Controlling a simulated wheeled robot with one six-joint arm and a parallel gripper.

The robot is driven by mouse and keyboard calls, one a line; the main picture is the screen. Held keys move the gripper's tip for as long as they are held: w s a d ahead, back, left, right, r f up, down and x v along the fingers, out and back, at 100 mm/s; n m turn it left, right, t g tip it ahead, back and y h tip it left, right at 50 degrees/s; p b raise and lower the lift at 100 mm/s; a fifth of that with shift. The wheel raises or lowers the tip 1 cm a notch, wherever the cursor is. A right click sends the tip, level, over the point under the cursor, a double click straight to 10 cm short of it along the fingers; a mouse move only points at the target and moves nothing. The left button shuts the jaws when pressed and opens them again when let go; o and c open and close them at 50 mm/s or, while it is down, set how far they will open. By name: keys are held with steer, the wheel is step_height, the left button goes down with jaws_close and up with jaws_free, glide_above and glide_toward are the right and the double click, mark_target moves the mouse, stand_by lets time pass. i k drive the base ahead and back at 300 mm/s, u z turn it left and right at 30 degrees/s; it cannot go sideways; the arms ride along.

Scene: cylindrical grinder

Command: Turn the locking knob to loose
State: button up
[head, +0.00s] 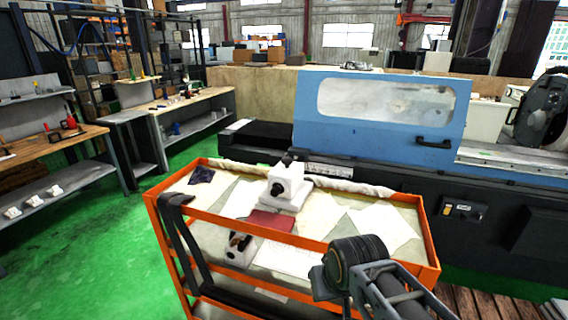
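A white block-shaped device (289,186) stands upright on the top of an orange-framed cart (413,217). A dark round knob (278,189) is on its front face, and a small black part (288,158) sits on its top. Which of these is the locking knob, and how it is set, is too small to tell. A second white device (239,248) with a dark opening lies nearer the cart's front edge, partly behind the rail. My arm's dark joint and grey link show at the lower right, in front of the cart. My gripper is not in view.
Papers and a dark red book (270,221) lie on the cart top, and dark straps hang over its left end. A blue-covered grinding machine (385,115) stands close behind the cart. Workbenches (190,102) line the left. Green floor (95,245) is open at the left.

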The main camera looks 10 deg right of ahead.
mark_target(286, 161)
steer(key=u, duration=1.55)
steer(key=i, duration=1.4)
steer(key=z, duration=2.55)
